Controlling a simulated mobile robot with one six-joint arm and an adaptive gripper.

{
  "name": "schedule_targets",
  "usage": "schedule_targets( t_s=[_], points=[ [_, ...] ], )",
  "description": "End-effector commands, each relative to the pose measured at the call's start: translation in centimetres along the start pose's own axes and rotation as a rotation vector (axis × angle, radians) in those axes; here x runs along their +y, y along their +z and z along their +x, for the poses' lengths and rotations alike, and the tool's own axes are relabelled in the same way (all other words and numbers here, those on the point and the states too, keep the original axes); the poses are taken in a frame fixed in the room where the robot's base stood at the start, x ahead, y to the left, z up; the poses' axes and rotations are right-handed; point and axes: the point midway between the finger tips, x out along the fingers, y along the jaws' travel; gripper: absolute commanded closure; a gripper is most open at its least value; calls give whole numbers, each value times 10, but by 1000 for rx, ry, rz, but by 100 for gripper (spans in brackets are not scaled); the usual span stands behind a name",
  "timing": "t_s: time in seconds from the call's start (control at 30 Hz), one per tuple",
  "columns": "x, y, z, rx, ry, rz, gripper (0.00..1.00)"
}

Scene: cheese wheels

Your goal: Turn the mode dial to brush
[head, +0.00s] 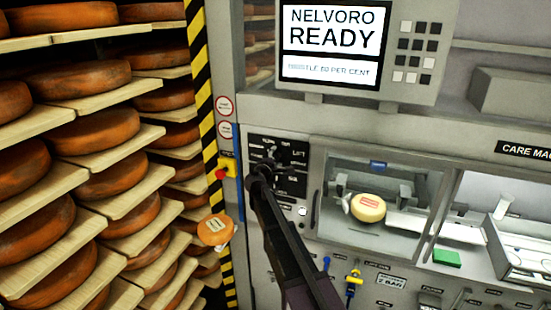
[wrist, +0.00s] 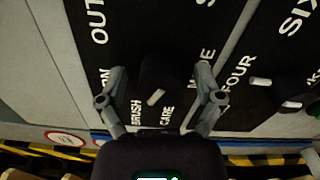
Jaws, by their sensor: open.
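The mode dial (wrist: 160,78) is a dark knob on a black panel, in the middle of the wrist view. Its short white mark (wrist: 156,97) slants, with the lower-left end towards the word BRUSH (wrist: 137,113). The word CARE (wrist: 167,115) stands just to the right of BRUSH. I cannot tell whether the mark lines up exactly with BRUSH. My gripper (wrist: 160,98) is open, with one finger on each side of the dial and gaps visible between. In the head view my gripper (head: 266,168) is at the black control panel (head: 293,152) and hides the dial.
Another panel with small knobs (wrist: 260,82) lies to the right in the wrist view. A display (head: 328,40) reads NELVORO READY. A cheese wheel (head: 368,207) sits in the machine bay. Cheese shelves (head: 130,142) fill the left, beside a striped post (head: 199,65).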

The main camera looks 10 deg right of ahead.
Motion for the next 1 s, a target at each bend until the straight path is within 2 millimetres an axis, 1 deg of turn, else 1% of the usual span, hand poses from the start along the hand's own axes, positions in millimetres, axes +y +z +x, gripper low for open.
schedule_targets(
  t_s=[0.17, 0.37, 0.57, 0.9, 1.0],
  points=[
    [0, 0, -2, 0, 0, 1, 15],
    [0, 1, -15, 1, 0, 1, 15],
    [0, 1, -42, 1, 0, 1, 15],
    [0, 1, -96, 1, 0, 0, 15],
    [0, 1, -107, 1, 0, 0, 15]
  ],
)
